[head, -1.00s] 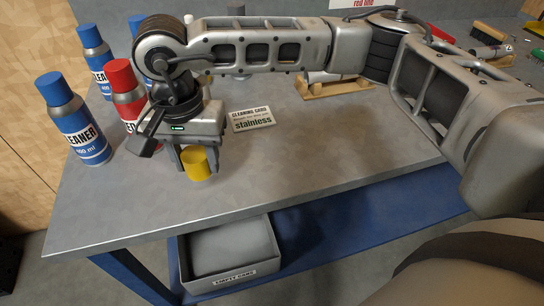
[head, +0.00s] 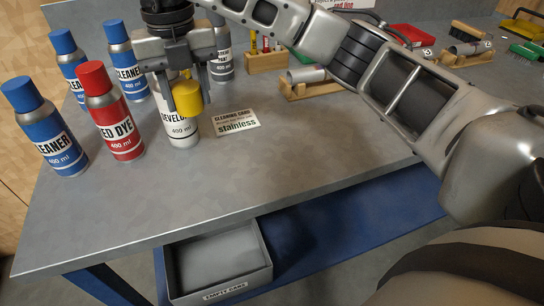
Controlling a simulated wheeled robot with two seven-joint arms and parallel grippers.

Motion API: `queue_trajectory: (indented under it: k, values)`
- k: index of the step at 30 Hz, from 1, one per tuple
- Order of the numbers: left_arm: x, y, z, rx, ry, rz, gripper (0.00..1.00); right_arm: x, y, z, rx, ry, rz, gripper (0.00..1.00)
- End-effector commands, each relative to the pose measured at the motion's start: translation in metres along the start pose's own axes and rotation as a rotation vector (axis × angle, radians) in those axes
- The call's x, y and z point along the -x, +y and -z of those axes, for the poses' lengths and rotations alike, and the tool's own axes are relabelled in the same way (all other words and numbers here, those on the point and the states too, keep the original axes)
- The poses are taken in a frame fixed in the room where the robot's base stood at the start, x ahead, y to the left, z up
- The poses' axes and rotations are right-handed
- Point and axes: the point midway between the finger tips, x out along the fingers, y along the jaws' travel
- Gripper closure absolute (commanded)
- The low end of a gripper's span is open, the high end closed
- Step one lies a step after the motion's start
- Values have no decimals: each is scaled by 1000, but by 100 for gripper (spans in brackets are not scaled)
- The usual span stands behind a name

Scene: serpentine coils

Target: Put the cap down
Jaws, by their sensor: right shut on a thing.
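My right gripper (head: 188,104) is shut on a yellow cap (head: 188,97) and holds it above the bench. The cap and fingers overlap the white developer can (head: 179,128) and hide its upper part. I cannot tell whether the cap touches the can. The grey bench top (head: 300,160) lies below. A card reading "cleaning card, stainless" (head: 237,123) lies flat to the right of the developer can. My left gripper is not in view.
A red dye can (head: 118,125) and several blue-capped cleaner cans (head: 55,140) stand upright at the left. An open grey bin (head: 262,262) labelled for empty cans sits below the front edge. A wooden rack (head: 265,62) and wooden cradle (head: 310,90) stand behind. The front middle bench is clear.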

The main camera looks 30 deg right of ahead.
Motion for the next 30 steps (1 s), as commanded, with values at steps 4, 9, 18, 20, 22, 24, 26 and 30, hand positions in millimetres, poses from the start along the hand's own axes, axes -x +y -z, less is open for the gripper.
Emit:
queue_trajectory:
  k: [4, 9, 18, 20, 22, 24, 26, 30]
  values:
    - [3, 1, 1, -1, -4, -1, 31, -9, -23, 6, -26, 2, 3, 79]
    - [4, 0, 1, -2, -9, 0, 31, -29, -63, 20, -24, 4, 3, 79]
    - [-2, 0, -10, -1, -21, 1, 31, -79, -115, 38, -22, 5, 3, 79]
    - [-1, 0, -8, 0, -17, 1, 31, -84, -121, 40, -20, 3, 3, 79]
    - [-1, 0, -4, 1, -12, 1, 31, -89, -125, 41, -21, 2, 3, 79]
    - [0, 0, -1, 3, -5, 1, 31, -92, -127, 41, -19, 0, 2, 79]
    - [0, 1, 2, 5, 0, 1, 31, -95, -130, 42, -19, 1, 3, 79]
    - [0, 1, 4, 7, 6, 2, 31, -110, -133, 44, -19, 5, 2, 79]
